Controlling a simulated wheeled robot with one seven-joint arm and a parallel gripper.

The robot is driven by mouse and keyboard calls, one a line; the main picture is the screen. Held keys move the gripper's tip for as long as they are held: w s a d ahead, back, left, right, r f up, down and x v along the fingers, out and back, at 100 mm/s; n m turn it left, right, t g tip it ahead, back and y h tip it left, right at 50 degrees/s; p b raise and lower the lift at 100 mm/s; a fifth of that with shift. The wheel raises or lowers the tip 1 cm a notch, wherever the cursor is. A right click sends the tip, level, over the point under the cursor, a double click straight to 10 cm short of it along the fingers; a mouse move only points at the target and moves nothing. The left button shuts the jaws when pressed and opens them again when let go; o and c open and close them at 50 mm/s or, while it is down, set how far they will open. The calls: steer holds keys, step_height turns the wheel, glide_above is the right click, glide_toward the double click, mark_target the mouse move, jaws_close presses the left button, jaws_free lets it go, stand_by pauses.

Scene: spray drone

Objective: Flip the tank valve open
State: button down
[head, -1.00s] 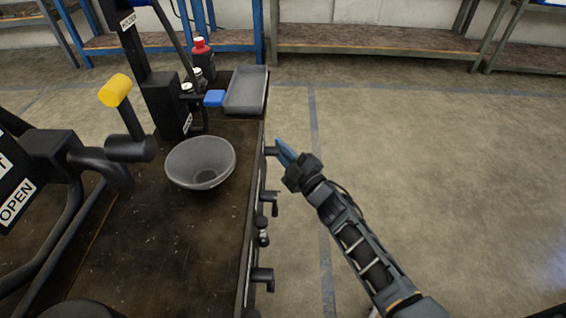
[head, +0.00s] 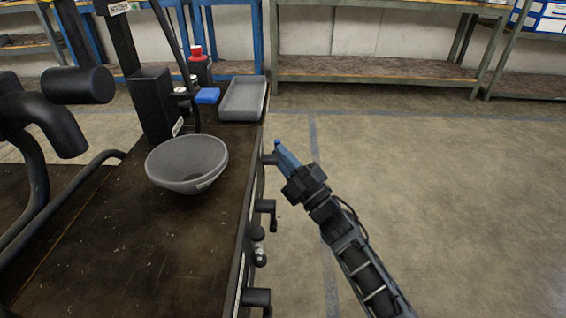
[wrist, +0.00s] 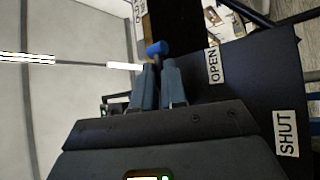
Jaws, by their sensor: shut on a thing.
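A small blue knob (wrist: 156,48) on a thin dark stem shows at my fingertips in the wrist view. My gripper (wrist: 158,72) has its blue-grey fingers closed around the stem just below the knob. A dark panel beside it carries an OPEN label (wrist: 213,66) and a SHUT label (wrist: 287,133). In the head view my gripper (head: 278,148) is by the right side of the dark bench (head: 130,255). The knob is hard to tell from the blue fingers there. The valve's body is not clear in either view.
A grey bowl (head: 187,163) and a grey tray (head: 243,98) sit on the bench. A red-capped bottle (head: 198,68) and a blue block (head: 207,96) are near the tray. Black pegs (head: 264,206) jut from the bench side. Floor to the right is clear.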

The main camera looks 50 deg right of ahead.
steer(key=shift+a, duration=0.1)
steer(key=c, duration=1.2)
jaws_free()
steer(key=shift+p+v, duration=0.5)
steer(key=shift+v, duration=3.4)
